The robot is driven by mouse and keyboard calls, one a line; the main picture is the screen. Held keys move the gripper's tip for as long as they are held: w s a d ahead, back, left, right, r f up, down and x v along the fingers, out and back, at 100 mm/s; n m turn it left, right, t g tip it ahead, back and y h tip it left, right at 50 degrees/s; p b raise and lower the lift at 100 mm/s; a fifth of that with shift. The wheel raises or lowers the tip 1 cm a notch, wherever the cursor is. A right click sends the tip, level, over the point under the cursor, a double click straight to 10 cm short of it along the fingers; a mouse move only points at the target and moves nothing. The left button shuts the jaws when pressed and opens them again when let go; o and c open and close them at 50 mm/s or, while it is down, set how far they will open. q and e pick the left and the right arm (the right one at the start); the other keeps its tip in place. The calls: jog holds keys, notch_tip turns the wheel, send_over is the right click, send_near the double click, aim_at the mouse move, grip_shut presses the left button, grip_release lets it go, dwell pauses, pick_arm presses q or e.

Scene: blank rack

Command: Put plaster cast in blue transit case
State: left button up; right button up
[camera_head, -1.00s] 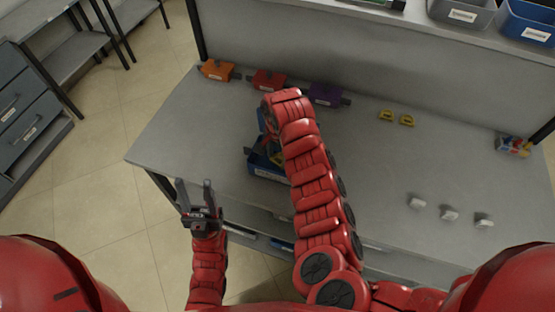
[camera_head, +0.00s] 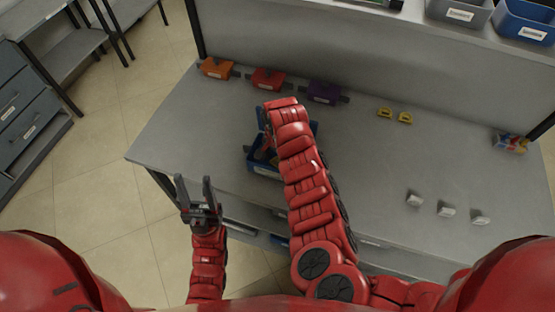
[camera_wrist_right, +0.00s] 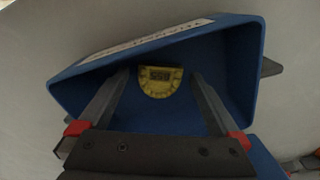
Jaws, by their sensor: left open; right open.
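The blue transit case (camera_head: 256,168) stands open near the front edge of the table, partly hidden by my right arm. In the right wrist view, a yellow arch-shaped plaster cast with a dark number label (camera_wrist_right: 160,82) lies inside the blue case (camera_wrist_right: 235,62). My right gripper (camera_wrist_right: 160,78) reaches into the case, open, with its fingers apart on either side of the cast. My right gripper is hidden behind its arm in the head view. My left gripper (camera_head: 194,190) is open and empty, off the table's front left edge.
Two similar yellow pieces (camera_head: 385,113) lie at the back. Orange (camera_head: 216,68), red (camera_head: 267,79) and purple (camera_head: 323,92) cases line the back. Three small white pieces (camera_head: 446,209) lie at right. A colourful item (camera_head: 509,143) is far right. The table's middle right is clear.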

notch_tip(320, 180, up, 7)
jog(key=b, duration=0.3)
jog(key=shift+w+r+b, duration=0.1)
jog(key=shift+r+b, duration=0.05)
jog(key=shift+b, duration=0.15)
notch_tip(320, 180, up, 4)
jog(key=p, duration=0.1)
send_over(277, 164)
jog(key=shift+r, duration=0.5)
